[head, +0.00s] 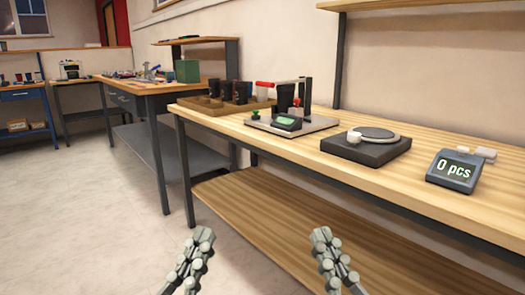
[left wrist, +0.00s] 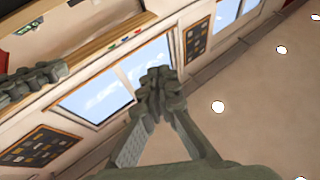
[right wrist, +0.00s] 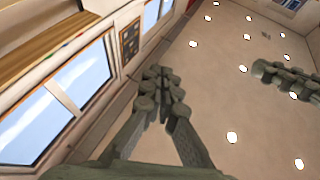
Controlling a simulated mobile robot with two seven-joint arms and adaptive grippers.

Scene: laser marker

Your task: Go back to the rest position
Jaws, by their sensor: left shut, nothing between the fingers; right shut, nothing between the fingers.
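My left gripper (head: 200,240) and my right gripper (head: 322,238) stand upright and apart low in the head view, in front of the workbench. Both are shut and empty. In the left wrist view my left gripper (left wrist: 158,80) has its fingers together against the windows and ceiling, with part of the other gripper at the left edge. In the right wrist view my right gripper (right wrist: 160,80) is also shut with nothing between the fingers. Part of my other gripper shows at the right edge there.
A lower shelf (head: 290,235) lies beneath. Floor at left (head: 80,220) is clear.

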